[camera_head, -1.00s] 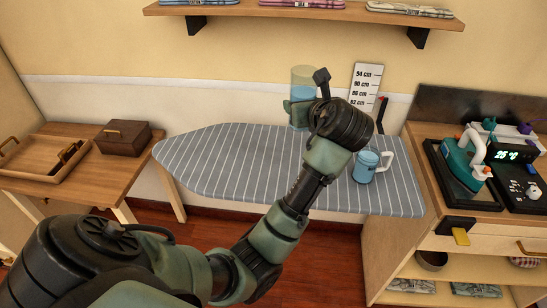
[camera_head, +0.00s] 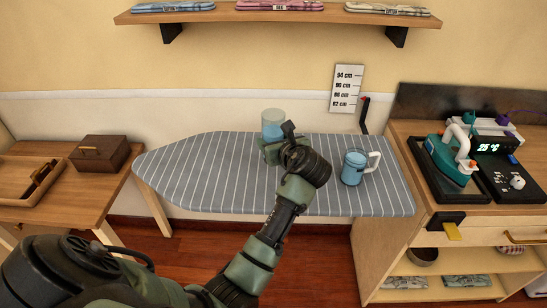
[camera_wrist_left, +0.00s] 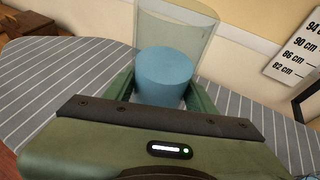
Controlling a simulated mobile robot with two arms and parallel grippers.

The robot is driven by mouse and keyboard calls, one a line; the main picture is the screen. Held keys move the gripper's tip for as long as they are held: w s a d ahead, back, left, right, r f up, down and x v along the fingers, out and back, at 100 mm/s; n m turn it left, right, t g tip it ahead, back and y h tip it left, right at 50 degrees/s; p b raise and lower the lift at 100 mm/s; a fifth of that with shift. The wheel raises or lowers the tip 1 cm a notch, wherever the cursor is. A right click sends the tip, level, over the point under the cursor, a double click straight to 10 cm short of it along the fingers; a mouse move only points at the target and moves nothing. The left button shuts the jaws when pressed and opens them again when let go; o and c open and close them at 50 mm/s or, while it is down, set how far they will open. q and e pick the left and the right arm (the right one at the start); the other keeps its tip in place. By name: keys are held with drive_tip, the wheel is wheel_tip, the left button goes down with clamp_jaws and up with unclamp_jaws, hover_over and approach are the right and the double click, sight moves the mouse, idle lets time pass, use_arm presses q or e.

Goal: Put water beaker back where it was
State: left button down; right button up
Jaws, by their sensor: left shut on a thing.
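The water beaker (camera_head: 272,121) is a clear cylinder with blue water in it. In the head view it stands upright over the far part of the striped ironing board (camera_head: 195,165), partly hidden by my left gripper (camera_head: 270,148). In the left wrist view the beaker (camera_wrist_left: 165,72) sits between the two green fingers, and the left gripper (camera_wrist_left: 160,98) is shut on it. Its base is hidden, so I cannot tell whether it touches the board. My right gripper is not in view.
A blue mug (camera_head: 354,168) with a white handle stands on the board to the right. A teal iron (camera_head: 455,150) is on the right cabinet. A brown box (camera_head: 100,154) and wooden tray (camera_head: 25,178) are on the left table. A height scale (camera_head: 347,88) is on the wall.

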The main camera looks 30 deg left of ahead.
use_arm(q)
drive_tip(key=shift+f, duration=3)
drive_tip(key=c, duration=0.5)
unclamp_jaws()
drive_tip(key=shift+f, duration=0.15)
